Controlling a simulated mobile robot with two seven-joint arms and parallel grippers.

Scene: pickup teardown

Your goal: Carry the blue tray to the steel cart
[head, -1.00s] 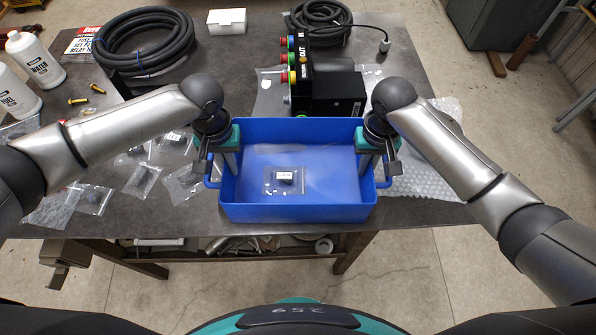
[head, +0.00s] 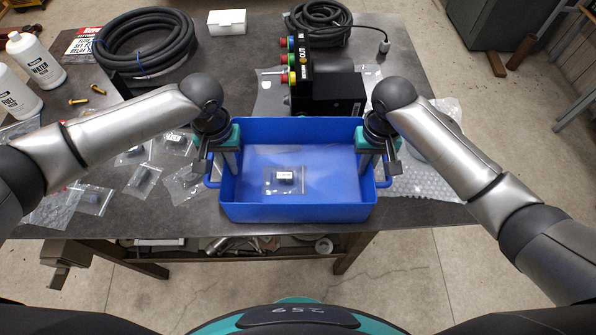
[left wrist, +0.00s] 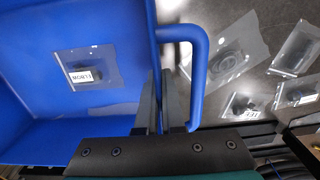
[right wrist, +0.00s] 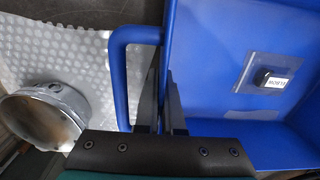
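The blue tray (head: 298,213) is at the near edge of the dark workbench, and it looks level. A small clear bag with a dark, labelled part (head: 284,180) lies inside it. My left gripper (head: 228,172) is at the tray's left side, its fingers closed on the side wall beside the loop handle (left wrist: 202,65). My right gripper (head: 367,172) holds the right side wall likewise, beside the other handle (right wrist: 118,75). Whether the tray touches the bench or hangs just above it I cannot tell. I see no steel cart in these views.
Behind the tray stand a black control box (head: 335,93) with coloured buttons and coiled cable (head: 322,22). Several bagged parts (head: 142,180) lie on the left, with a black hose (head: 147,40) and bottles (head: 38,62) beyond. Bubble wrap (head: 432,185) with a metal ring (right wrist: 40,115) is at right.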

